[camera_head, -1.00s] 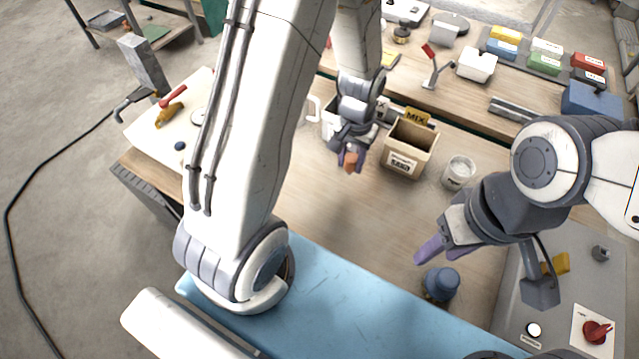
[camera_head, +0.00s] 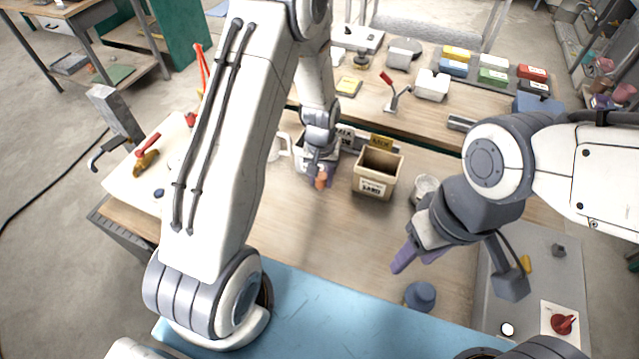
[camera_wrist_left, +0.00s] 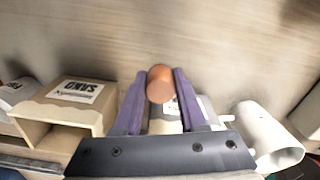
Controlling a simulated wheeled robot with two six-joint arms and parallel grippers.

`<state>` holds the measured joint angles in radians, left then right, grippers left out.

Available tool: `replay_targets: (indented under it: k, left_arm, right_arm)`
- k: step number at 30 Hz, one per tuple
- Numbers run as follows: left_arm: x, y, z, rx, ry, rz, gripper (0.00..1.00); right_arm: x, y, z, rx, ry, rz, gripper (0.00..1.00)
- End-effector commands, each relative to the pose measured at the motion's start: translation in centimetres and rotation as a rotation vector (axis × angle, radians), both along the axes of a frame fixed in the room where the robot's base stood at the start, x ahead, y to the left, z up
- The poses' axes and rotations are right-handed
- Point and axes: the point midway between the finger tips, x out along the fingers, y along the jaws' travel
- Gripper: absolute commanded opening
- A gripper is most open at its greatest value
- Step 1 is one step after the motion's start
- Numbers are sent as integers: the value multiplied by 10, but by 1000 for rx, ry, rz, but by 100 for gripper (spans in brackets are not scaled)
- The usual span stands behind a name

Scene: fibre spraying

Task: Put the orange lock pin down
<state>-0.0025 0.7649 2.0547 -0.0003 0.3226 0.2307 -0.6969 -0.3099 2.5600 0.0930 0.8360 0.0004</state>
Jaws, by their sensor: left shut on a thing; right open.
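My left gripper (camera_head: 318,178) is shut on the orange lock pin (camera_head: 321,180) and holds it in front of the bins on the wooden table. In the left wrist view the orange pin (camera_wrist_left: 160,83) sits between the two purple fingers, its round end showing. I cannot tell whether it touches the table. My right gripper (camera_head: 408,256) is open with purple fingers, above the table's right part near a blue knob-like thing (camera_head: 420,296); I see nothing in it.
A box marked SAND (camera_head: 377,173) stands just right of the left gripper. A white cup (camera_head: 425,186) stands further right. A white mug-like thing (camera_wrist_left: 270,135) shows in the left wrist view. The wooden table middle (camera_head: 345,235) is clear.

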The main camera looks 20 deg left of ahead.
Motion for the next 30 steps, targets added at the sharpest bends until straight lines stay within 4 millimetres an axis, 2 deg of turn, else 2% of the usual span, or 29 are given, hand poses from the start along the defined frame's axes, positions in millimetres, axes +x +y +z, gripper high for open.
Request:
replay_targets:
  k: [4,12,24,25,27,30]
  left_arm:
    - [1,3,-9,0,3,0,0]
    - [1,3,-39,0,1,0,0]
    - [1,3,-47,0,-1,0,0]
    - [1,3,-46,0,-1,0,44]
    - [1,3,-45,0,-1,0,70]
    - [1,3,-45,0,-1,0,70]
  right_arm:
    - [0,0,6,0,0,1,50]
    - [0,0,18,0,0,3,50]
    - [0,0,13,0,0,3,50]
    - [0,0,13,0,0,3,50]
    - [0,0,15,0,0,3,50]
    - [0,0,15,0,0,3,50]
